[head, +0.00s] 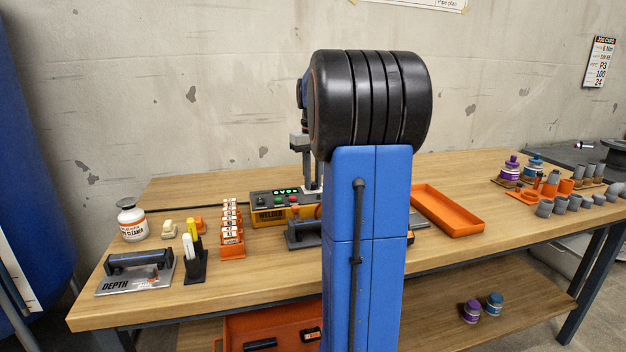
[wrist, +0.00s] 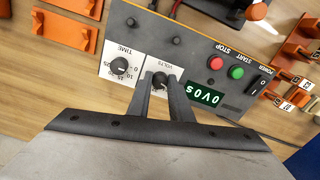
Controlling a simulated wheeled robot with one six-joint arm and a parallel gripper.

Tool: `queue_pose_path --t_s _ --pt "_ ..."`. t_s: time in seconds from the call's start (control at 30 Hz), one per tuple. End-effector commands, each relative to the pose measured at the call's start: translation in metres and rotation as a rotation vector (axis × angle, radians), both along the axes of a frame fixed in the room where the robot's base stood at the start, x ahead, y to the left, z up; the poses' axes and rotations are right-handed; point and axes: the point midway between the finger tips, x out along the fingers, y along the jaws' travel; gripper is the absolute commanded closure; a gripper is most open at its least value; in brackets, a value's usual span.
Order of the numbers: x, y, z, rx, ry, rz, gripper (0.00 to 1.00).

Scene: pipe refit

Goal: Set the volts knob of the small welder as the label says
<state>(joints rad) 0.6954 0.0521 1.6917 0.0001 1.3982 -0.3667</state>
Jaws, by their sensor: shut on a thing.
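The small welder (head: 272,216) is a yellow box with a grey top panel, standing on the bench left of my arm. Its panel (wrist: 205,62) shows upside down in the wrist view. The volts knob (wrist: 160,79) is small and black, on a white dial plate marked VOLTS. My gripper (wrist: 161,87) is shut on this knob, one finger on each side. The fingers hide part of the dial, so I cannot read the knob's pointer. The green display (wrist: 206,95) reads 0V0s. The time knob (wrist: 119,66) sits beside it on its own dial.
Red and green buttons and a power switch (wrist: 257,86) are close to my fingers. An orange rack of labelled pieces (head: 232,238) stands left of the welder. An orange tray (head: 447,211) lies right of my arm. A job card (head: 600,62) hangs on the wall.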

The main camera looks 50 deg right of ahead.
Motion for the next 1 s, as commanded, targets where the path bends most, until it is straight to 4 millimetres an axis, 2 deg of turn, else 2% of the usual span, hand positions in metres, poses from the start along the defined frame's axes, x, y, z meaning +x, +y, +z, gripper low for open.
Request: queue_pose_path --t_s 0.5,1.0 --pt "0.0004 0.0003 0.0006 -0.001 0.0 -0.405 1.0" --pt "0.0006 0.0003 0.0007 -0.001 -0.002 -0.555 1.0"
